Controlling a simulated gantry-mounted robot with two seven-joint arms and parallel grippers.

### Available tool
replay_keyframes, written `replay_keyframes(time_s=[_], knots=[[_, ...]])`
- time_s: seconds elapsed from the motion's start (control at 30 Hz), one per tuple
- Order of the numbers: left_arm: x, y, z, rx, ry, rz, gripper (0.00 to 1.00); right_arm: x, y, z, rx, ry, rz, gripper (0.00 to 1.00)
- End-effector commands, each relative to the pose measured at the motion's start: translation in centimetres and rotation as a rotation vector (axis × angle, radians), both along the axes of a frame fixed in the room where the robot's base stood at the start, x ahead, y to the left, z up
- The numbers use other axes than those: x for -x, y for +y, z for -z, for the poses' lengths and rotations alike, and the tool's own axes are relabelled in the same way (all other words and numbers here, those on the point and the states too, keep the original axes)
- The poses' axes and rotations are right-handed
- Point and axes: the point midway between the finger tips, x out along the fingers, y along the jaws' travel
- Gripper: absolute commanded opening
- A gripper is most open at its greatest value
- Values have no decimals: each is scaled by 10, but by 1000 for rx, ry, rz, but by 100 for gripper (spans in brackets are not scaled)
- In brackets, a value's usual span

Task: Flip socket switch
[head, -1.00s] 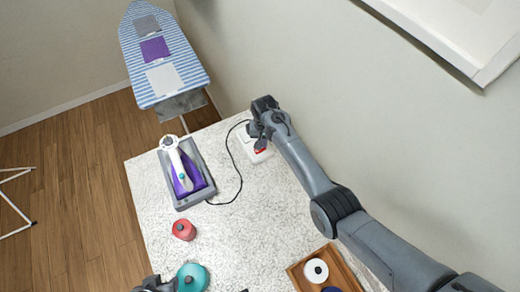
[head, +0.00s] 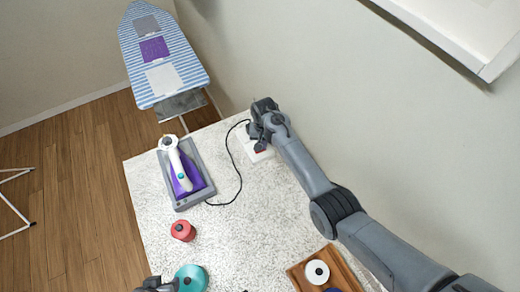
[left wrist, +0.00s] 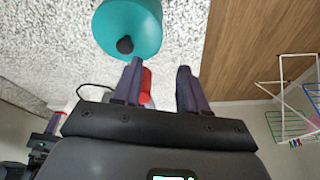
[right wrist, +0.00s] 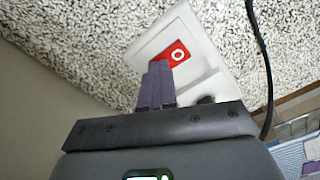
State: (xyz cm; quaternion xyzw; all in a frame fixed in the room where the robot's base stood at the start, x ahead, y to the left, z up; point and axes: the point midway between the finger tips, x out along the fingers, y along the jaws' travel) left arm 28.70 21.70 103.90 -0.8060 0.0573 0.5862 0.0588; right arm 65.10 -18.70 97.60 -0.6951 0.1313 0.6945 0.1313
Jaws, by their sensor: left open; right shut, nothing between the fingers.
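The white socket (head: 248,150) lies on the speckled counter by the wall, and its red switch shows as a small patch beside my right gripper (head: 258,143). In the right wrist view the red switch (right wrist: 177,54) with a white ring sits in the white socket plate (right wrist: 150,47). The shut fingertips of my right gripper (right wrist: 159,68) are at the near edge of the switch; I cannot tell whether they touch. My left gripper (left wrist: 160,68) is open and empty near the teal lidded container (left wrist: 130,22), which also shows in the head view (head: 190,277).
A purple and white iron (head: 178,168) sits on a grey tray, its black cord (head: 238,185) running to the socket. A red container (head: 183,231) and a wooden tray (head: 300,279) stand nearer. A striped ironing board (head: 190,62) is behind; the counter's middle is free.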

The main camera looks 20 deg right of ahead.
Motion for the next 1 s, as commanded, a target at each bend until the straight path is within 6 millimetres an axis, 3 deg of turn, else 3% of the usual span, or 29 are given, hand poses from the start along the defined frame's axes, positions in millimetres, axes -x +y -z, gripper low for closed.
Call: replay_keyframes(time_s=[0.27, 1.0], knots=[[0, 2, -6, -8, 0, 6, 43, 1, 0, -4, 0, 2, 0, 0], [0, 1, -65, -2, 0, 1, 43, 0, 0, -59, 0, 0, -1, 0]])
